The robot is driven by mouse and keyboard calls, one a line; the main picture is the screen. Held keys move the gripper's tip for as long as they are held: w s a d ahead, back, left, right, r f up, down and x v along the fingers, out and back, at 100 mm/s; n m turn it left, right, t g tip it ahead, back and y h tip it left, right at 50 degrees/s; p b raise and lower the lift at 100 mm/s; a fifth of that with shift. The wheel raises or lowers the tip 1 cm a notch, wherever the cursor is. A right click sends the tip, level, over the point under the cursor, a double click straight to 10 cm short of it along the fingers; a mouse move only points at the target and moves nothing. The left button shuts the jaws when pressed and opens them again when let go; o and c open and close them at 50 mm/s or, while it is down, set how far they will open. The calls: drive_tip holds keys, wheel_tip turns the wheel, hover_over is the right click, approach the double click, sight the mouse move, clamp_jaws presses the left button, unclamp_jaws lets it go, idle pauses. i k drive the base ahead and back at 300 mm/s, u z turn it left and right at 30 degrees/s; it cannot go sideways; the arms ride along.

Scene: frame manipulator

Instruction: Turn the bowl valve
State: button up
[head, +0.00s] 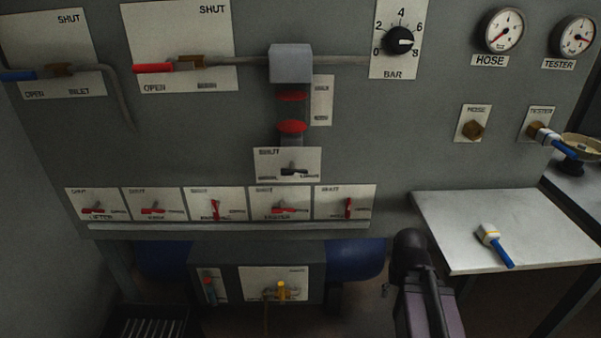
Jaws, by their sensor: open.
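In the head view, no plate can be read as naming a bowl valve. A small black-handled valve (293,170) sits on a white plate marked SHUT, directly below a grey block (290,63) with two red rings (292,127) under it. Its handle lies roughly level. The plate's smaller lettering is too blurred to read. A dark link of my own arm rises at the bottom, right of centre, apart from this valve. My gripper's fingers do not show.
A row of several red-handled valves (216,210) runs below. A red lever (153,68) and a blue lever (18,75) sit upper left. A black BAR knob (399,41) is upper right. A white shelf (450,235) at right holds a blue-and-white connector (495,244).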

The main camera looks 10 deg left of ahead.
sight(291, 171)
drive_tip(key=z, duration=0.05)
drive_tip(key=k, duration=1.7)
drive_tip(key=u, duration=0.95)
drive_tip(key=i, duration=1)
drive_tip(key=z, duration=0.05)
